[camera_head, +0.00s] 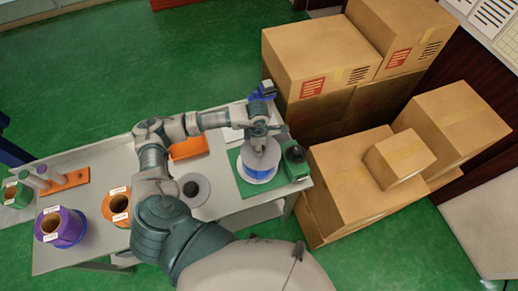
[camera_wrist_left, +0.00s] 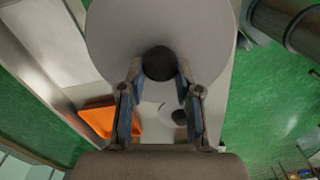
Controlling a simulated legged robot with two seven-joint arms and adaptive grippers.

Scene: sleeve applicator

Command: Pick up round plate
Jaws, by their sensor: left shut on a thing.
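A grey round plate (camera_wrist_left: 120,30) with a dark centre knob (camera_wrist_left: 158,63) fills the upper part of the left wrist view. My left gripper (camera_wrist_left: 159,75) is shut on the knob. In the head view my left gripper (camera_head: 259,147) points down over the round plate (camera_head: 251,161), at the green applicator on the table's right end. The plate is over a blue ring-shaped part; I cannot tell whether they touch. A second grey round plate (camera_head: 203,191) with a black knob lies on the table to the left. My right gripper is not in view.
The table (camera_head: 100,167) also holds an orange tray (camera_head: 188,148), a purple spool (camera_head: 68,231), an orange spool (camera_head: 117,207) and an orange peg base (camera_head: 70,181). Cardboard boxes (camera_head: 335,170) stand close to the table's right end. Green floor lies open behind the table.

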